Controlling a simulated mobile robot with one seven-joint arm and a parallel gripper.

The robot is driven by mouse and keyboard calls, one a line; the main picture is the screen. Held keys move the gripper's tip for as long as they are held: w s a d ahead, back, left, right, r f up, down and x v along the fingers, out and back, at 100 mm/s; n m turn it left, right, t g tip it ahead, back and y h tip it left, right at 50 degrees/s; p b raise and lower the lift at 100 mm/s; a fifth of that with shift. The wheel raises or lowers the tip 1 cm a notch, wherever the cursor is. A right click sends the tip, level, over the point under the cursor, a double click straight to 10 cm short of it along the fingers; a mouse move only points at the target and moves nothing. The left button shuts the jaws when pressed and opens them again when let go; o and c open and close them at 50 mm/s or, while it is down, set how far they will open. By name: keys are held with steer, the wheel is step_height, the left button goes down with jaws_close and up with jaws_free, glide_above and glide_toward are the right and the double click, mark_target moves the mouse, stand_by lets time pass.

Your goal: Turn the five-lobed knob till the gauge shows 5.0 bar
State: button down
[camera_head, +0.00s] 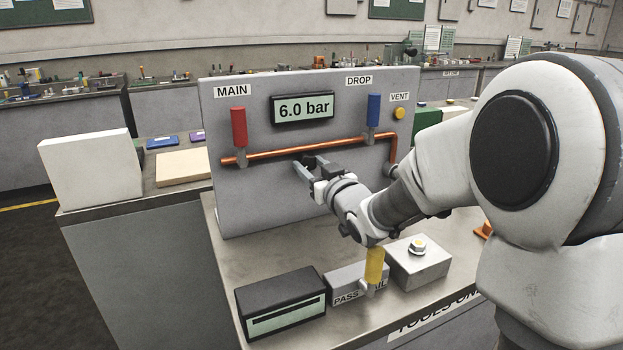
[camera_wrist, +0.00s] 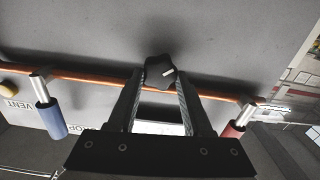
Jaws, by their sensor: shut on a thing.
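The gauge (camera_head: 303,109) on the upright grey panel reads 6.0 bar. The dark lobed knob (camera_wrist: 160,71) with a white pointer mark shows in the wrist view, on the panel near the copper pipe. My gripper (camera_wrist: 162,84) has one finger on each side of the knob and is shut on it. In the head view my gripper (camera_head: 307,168) reaches the panel below the gauge and pipe, and it largely hides the knob there.
On the panel are a red MAIN lever (camera_head: 239,127), a blue DROP lever (camera_head: 374,110), a yellow VENT button (camera_head: 399,113) and the copper pipe (camera_head: 290,148). Below my arm stand a yellow-handled lever (camera_head: 374,265), a black display box (camera_head: 280,305) and a metal block (camera_head: 418,265).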

steer(key=shift+f+n+b, duration=0.1)
steer(key=shift+n+b, duration=1.7)
steer(key=shift+b, duration=0.1)
steer(key=shift+c, duration=1.6)
jaws_free()
steer(key=p+v, duration=0.1)
steer(key=v, duration=1.6)
steer(key=shift+s, duration=0.2)
steer(key=shift+s, duration=0.1)
